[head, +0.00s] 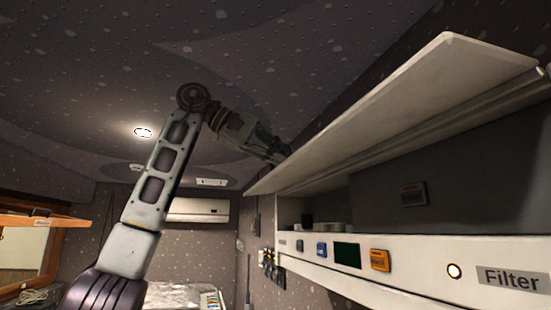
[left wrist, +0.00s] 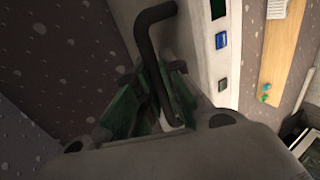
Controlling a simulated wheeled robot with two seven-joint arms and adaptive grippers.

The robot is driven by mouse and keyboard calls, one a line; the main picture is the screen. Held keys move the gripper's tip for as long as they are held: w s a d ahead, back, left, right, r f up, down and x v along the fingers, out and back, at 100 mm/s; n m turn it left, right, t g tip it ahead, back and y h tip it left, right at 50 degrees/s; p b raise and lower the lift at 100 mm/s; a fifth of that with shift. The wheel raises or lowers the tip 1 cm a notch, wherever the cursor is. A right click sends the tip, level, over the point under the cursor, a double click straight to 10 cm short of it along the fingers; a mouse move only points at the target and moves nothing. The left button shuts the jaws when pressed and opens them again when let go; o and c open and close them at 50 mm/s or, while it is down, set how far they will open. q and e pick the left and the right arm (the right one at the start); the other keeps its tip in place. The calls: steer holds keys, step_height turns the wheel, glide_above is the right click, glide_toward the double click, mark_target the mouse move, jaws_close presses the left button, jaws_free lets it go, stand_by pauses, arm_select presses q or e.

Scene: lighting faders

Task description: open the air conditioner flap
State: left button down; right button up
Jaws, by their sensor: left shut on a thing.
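A long pale flap (head: 405,110) is raised above an open, dark cabinet on the right in the head view. My left gripper (head: 282,156) reaches up to the flap's far left end. In the left wrist view, my left gripper (left wrist: 165,105) is shut on a dark bent bar (left wrist: 149,52), which passes between its fingers. Where the bar joins the flap is hidden. A white air conditioner (head: 197,210) hangs on the far wall, and its own louvre looks closed. My right gripper is not in view.
Below the opening runs a white control panel (head: 420,262) with an orange switch (head: 380,260), a round lit button (head: 454,271) and a "Filter" label (head: 510,279). A wooden shelf (head: 40,220) is at the left. Open air lies between.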

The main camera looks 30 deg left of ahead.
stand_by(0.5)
arm_select(q)
steer(key=c, duration=1.5)
jaws_free()
steer(key=shift+c, duration=0.2)
steer(key=shift+s+r, duration=0.1)
steer(key=v, duration=1.2)
